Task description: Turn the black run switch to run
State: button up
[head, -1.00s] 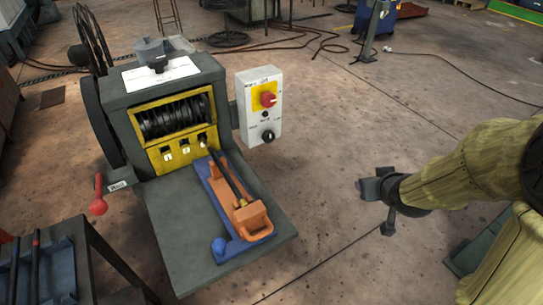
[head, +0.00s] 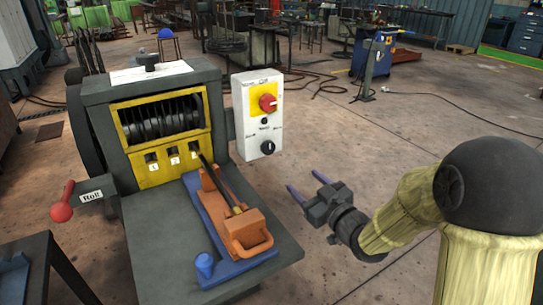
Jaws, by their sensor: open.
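The black run switch (head: 267,147) is a round knob low on the white control box (head: 243,117) at the right side of the machine. Above it on the box are a small dark button (head: 264,121) and a red rotary switch on a yellow plate (head: 268,103). The lettering by the black knob is too small to read surely. My gripper (head: 304,190) is open and empty, to the right of and below the box in the picture. Its two bluish fingers point left towards the machine, apart from the knob.
The machine's yellow-framed drum (head: 163,122) is left of the box. A blue and orange fixture (head: 225,225) lies on the grey shelf (head: 166,262). A red-knobbed lever (head: 62,211) sticks out at left.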

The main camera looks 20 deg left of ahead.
aim_at(270, 151)
jog(key=x, duration=1.7)
jog(key=shift+w+a+b, duration=0.1)
jog(key=shift+w+b, duration=0.1)
jog(key=shift+b, duration=0.1)
jog(key=c, duration=1)
